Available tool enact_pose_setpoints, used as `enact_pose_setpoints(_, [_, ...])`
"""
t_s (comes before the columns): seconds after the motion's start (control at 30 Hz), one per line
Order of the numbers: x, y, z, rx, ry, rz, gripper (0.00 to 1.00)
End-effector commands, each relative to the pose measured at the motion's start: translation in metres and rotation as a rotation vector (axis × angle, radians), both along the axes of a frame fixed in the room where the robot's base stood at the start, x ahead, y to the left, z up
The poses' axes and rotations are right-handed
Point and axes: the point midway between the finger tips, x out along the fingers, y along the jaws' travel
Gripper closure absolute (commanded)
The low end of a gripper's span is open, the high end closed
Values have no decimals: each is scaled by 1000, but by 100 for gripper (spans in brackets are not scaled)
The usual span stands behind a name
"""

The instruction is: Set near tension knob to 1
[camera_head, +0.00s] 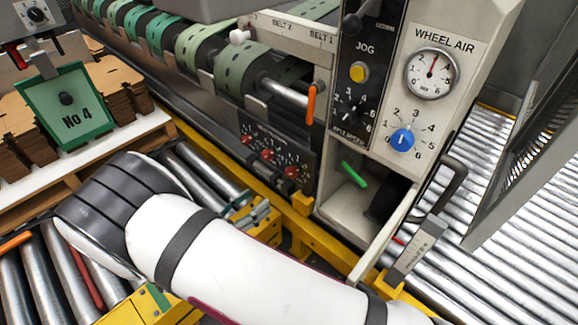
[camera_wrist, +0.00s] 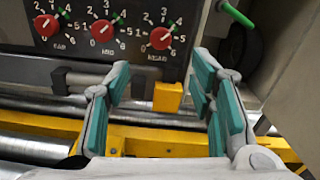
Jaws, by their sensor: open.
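A black panel (camera_head: 272,155) on the machine's side carries three red knobs in a row, each with a numbered dial and a green mark. The right-hand knob (camera_wrist: 160,38), whose blurred label looks like NEAR, also shows in the head view (camera_head: 291,171). The middle knob (camera_wrist: 103,30) and left knob (camera_wrist: 46,25) sit beside it. The near knob's exact pointer setting is too small to read surely. My gripper (camera_wrist: 160,70) is open and empty, its teal-padded fingers wide apart. It is below and in front of the panel, touching no knob. In the head view my arm hides most of it.
A yellow rail (camera_wrist: 150,140) and yellow block (camera_wrist: 168,97) lie below the panel. An open compartment with a green handle (camera_head: 354,174) is to its right. A blue WHEEL AIR knob (camera_head: 402,139) and rollers (camera_head: 500,200) are farther right. A cardboard stack (camera_head: 115,85) stands at left.

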Motion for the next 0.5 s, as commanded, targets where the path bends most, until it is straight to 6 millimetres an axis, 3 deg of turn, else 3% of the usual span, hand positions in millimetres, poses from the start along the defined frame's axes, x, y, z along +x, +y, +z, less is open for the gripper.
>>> enact_pose_setpoints(0.5, [74, -59, -1, 2, 0, -7, 50])
